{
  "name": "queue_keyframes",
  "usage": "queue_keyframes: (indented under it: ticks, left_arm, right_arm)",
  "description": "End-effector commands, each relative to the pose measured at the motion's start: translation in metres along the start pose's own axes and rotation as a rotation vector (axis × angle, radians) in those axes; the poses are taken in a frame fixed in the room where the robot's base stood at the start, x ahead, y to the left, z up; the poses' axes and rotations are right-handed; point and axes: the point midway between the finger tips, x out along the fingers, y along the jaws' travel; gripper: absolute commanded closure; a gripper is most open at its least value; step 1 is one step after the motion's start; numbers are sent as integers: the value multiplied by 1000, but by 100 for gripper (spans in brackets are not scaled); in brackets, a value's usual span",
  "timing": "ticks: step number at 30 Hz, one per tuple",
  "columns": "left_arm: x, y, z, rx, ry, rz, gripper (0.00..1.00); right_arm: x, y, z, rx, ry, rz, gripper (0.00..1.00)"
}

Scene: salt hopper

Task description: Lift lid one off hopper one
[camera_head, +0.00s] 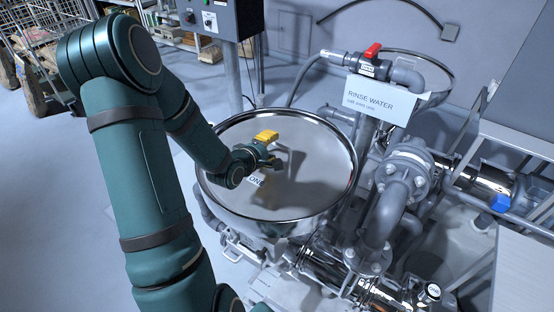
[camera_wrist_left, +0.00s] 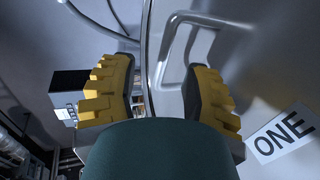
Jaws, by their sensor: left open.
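Lid one (camera_head: 318,160) is a round, shiny metal lid lying flat on top of hopper one (camera_head: 272,239). Its white label reads ONE in the left wrist view (camera_wrist_left: 283,133) and is partly covered by my arm in the head view. A bent metal handle (camera_wrist_left: 178,45) on the lid shows in the left wrist view, close to the right-hand finger. My left gripper (camera_head: 270,150) is over the lid, left of its middle. Its yellow-padded fingers (camera_wrist_left: 160,95) are open with nothing clamped between them. In the head view the gripper hides the handle. My right gripper is not in view.
A RINSE WATER sign (camera_head: 380,98) and a pipe with a red valve handle (camera_head: 372,50) stand behind the lid at the right. Grey pipework (camera_head: 385,220) crowds the right side. A control box (camera_head: 222,18) stands behind. Open floor lies at the left.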

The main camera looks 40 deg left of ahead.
Motion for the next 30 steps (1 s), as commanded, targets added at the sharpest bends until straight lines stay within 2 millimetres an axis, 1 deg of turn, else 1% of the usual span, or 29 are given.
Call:
queue_keyframes:
  ticks: [1, 3, 7, 10, 16, 17, 18, 20, 21, 30]
  left_arm:
    - [10, -3, 2, 0, -3, 0, 53]
    - [20, -5, 4, 1, -4, -1, 53]
    - [33, -3, 3, 1, -2, 1, 53]
    - [37, -3, 3, 1, -2, 0, 53]
    - [37, -3, 3, 1, -1, -1, 53]
    - [37, -3, 3, 1, -1, 0, 57]
    - [37, -3, 3, 1, -1, 0, 71]
    - [37, -3, 3, 1, -1, 0, 92]
    - [37, -3, 3, 1, -1, 0, 100]
    - [37, -1, 3, 2, -1, 5, 100]
  right_arm:
    - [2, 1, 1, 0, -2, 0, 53]
    - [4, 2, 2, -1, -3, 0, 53]
    - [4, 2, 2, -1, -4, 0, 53]
    - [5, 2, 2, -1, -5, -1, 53]
    - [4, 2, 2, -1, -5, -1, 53]
    - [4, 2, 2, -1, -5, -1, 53]
    - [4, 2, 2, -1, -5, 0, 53]
    - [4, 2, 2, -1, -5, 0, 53]
    - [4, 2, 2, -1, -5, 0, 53]
    - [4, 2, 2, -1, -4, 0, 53]
